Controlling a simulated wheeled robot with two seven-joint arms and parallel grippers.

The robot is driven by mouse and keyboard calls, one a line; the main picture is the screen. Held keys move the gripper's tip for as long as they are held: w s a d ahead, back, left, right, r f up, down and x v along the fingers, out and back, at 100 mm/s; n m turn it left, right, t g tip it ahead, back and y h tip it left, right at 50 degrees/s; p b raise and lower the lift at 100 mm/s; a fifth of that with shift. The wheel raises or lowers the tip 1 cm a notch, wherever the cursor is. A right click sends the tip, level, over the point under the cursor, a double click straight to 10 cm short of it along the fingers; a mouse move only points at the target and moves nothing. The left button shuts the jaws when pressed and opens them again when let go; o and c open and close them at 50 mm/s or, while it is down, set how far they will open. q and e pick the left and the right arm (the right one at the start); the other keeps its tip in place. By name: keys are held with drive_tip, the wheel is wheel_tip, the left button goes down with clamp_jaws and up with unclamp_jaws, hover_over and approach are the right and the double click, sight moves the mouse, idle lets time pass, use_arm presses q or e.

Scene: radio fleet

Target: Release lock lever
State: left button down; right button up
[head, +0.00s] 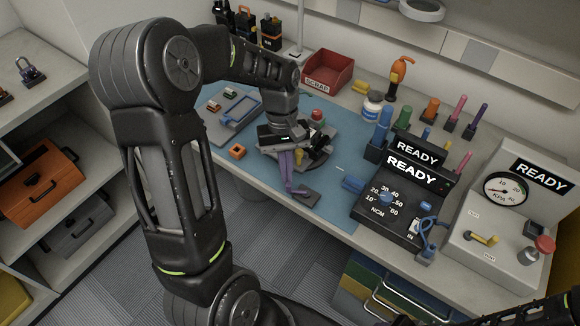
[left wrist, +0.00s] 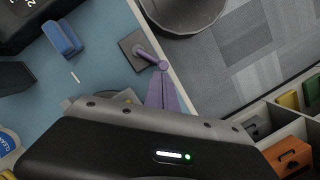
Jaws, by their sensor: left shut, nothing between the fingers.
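The lock lever (head: 299,191) is a short purple handle on a dark square plate at the front edge of the blue mat. It also shows in the left wrist view (left wrist: 149,55), its free end pointing toward my fingers. My left gripper (head: 288,184) points down at the lever's free end, its purple fingers closed together and empty. In the left wrist view the fingertips (left wrist: 163,77) lie right by that end; I cannot tell whether they touch. A dark fixture (head: 320,150) stands behind the fingers, partly hidden by my gripper. My right gripper is not in view.
A blue block (head: 353,184) and the black READY tester (head: 400,205) stand right of the lever. An orange block (head: 237,151) and a grey tray (head: 238,108) lie to the left. A red SCRAP bin (head: 328,72) is behind.

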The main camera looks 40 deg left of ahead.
use_arm(q)
drive_tip(key=n, duration=0.1)
drive_tip(key=s+n, duration=0.2)
drive_tip(key=n, duration=0.1)
drive_tip(key=shift+d+t+h+p, duration=0.25)
drive_tip(key=shift+t+h+p, duration=0.05)
drive_tip(key=shift+t, duration=0.1)
drive_tip(key=shift+w, duration=0.15)
drive_tip(key=shift+w+d, duration=0.35)
drive_tip(key=shift+w, duration=0.25)
drive_tip(key=s+p+v, duration=0.1)
drive_tip(key=p+v, duration=0.7)
drive_tip(key=v, duration=0.2)
drive_tip(key=shift+w, duration=0.5)
